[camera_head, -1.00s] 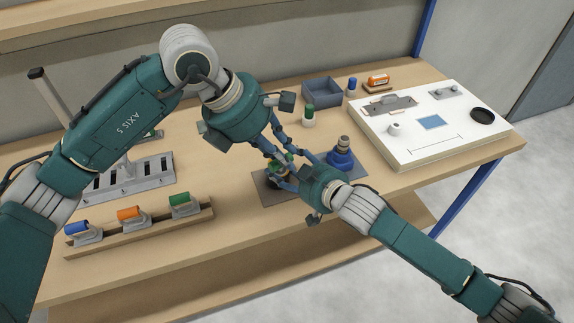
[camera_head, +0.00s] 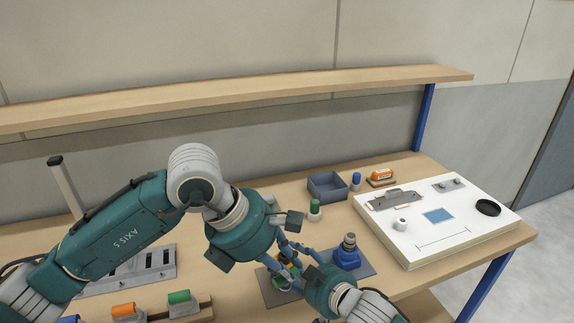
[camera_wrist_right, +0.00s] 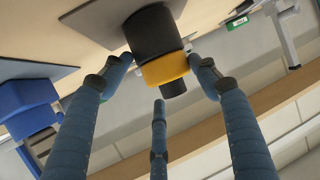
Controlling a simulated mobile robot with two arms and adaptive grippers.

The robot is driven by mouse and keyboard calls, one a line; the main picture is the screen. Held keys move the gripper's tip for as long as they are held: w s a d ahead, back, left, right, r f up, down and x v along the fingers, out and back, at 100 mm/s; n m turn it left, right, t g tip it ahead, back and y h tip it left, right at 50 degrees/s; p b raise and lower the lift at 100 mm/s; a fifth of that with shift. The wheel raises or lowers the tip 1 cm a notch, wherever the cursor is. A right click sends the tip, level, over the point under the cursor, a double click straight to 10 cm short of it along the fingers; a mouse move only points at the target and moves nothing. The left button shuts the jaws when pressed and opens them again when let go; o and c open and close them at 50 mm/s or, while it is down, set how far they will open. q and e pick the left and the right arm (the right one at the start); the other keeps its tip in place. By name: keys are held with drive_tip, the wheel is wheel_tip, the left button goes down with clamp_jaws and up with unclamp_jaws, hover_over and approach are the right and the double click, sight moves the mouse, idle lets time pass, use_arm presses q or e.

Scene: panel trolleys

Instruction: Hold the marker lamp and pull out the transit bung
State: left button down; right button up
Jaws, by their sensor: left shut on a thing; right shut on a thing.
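The marker lamp, a black body with a yellow band (camera_wrist_right: 164,69), stands on a grey mat (camera_head: 270,291). In the right wrist view, which is upside down, a short black stub (camera_wrist_right: 173,88) shows beyond the band. My right gripper (camera_head: 299,272) reaches in from the right and is shut on the lamp; its fingers flank the yellow band in the wrist view. My left gripper (camera_head: 287,258) comes down from the upper left and is shut at the lamp's top, apparently on the transit bung. Crossing fingers hide the contact there. Bits of green show among them.
A blue block with a dark knob (camera_head: 347,253) stands close to the right. Behind are a green-capped bottle (camera_head: 315,211) and a grey bin (camera_head: 327,186). A white board (camera_head: 440,250) lies to the right. A shelf (camera_head: 250,98) runs behind.

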drive_tip(key=o, duration=1.8)
drive_tip(key=shift+a+f, duration=0.1)
